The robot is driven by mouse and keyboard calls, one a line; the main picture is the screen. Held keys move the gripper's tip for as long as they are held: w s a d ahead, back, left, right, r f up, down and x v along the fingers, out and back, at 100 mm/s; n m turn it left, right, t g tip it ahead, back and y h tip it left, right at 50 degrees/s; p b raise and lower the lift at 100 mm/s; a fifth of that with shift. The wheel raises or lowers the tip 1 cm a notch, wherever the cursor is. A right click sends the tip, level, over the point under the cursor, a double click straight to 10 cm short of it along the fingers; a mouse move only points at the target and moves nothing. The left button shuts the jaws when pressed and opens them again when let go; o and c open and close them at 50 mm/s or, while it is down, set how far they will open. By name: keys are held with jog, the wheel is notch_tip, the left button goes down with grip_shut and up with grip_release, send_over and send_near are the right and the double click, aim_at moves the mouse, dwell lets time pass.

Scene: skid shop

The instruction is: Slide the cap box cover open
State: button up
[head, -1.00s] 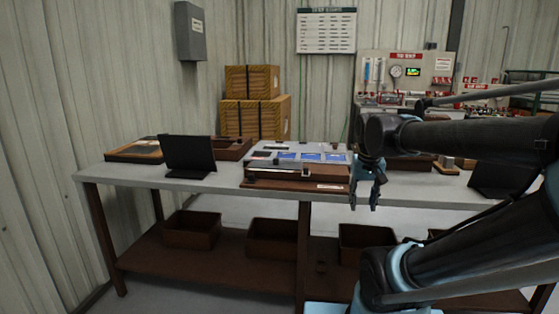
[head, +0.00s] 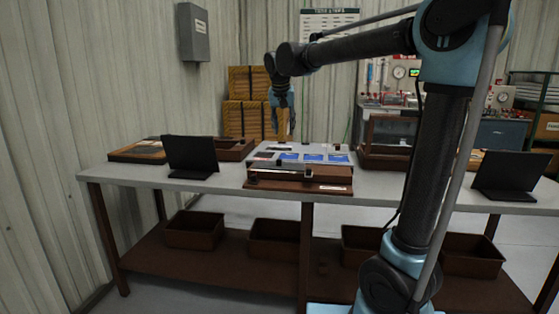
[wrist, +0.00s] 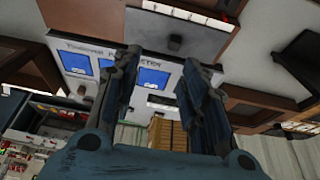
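The cap box (head: 300,187) is a low brown wooden box on the near middle of the workbench. Its pale top panel (head: 265,157) carries several blue rectangles and lettering. I cannot tell which part is the sliding cover. My gripper (head: 283,136) hangs fingers down above the back left part of the box. In the wrist view my gripper (wrist: 160,75) has its two fingers apart with nothing between them.
A dark tablet stand (head: 190,156) is left of the box, with a brown tray (head: 235,149) behind it. Stacked wooden crates (head: 238,117) stand at the back. A glazed brown case (head: 388,139) is to the right, beyond which stands another tablet (head: 510,174).

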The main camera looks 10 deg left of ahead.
aim_at(279, 160)
jog(key=a+x, duration=0.1)
jog(key=x, duration=0.4)
jog(key=a+x, duration=0.1)
jog(key=x, duration=0.5)
jog(key=w+a+x, duration=0.1)
jog(key=x, duration=0.5)
jog(key=shift+w+a+r, duration=0.1)
jog(key=shift+r, duration=0.1)
grip_shut()
